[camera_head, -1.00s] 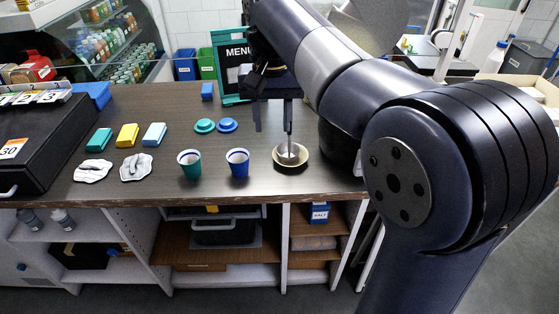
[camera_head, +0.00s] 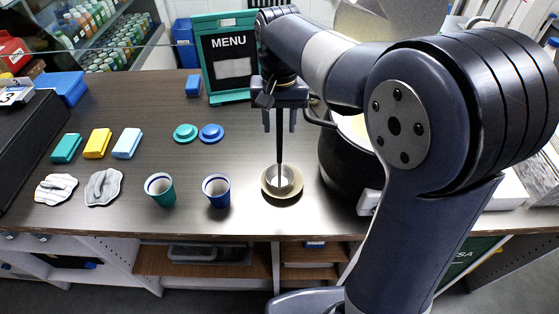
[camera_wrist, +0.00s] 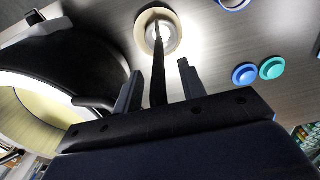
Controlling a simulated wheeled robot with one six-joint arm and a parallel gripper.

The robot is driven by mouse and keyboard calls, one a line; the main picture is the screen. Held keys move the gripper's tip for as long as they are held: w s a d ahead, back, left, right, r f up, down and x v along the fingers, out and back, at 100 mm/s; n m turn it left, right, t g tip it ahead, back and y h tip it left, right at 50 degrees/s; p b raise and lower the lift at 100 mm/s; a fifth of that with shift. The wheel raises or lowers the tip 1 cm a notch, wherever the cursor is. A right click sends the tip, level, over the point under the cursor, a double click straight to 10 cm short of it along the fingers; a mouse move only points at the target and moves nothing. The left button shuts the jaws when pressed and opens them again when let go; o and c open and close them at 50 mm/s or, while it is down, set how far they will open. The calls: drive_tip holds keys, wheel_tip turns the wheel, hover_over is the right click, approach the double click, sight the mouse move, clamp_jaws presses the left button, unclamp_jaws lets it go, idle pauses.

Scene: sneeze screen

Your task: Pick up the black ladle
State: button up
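The black ladle (camera_head: 280,150) stands upright, its bowl end down in a round tan dish (camera_head: 296,191) on the dark counter. Its handle also shows in the wrist view (camera_wrist: 158,82). My gripper (camera_head: 279,127) is above the dish and points down, with one finger on each side of the handle. In the wrist view the fingers of my gripper (camera_wrist: 157,78) are apart, with gaps beside the handle, and do not appear to close on it. The upper end of the handle is hidden by my gripper.
A black pot (camera_head: 345,165) stands close to the right of the ladle. A blue cup (camera_head: 217,192) and a green cup (camera_head: 160,191) stand to the left, with blue (camera_head: 211,133) and green (camera_head: 185,133) lids behind. A menu board (camera_head: 229,65) stands at the back.

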drive_tip(key=shift+w, duration=0.1)
clamp_jaws()
idle(0.5)
wheel_tip(320, 180, up, 10)
drive_tip(key=shift+r+b, duration=0.1)
drive_tip(key=shift+b, duration=0.3)
idle(0.3)
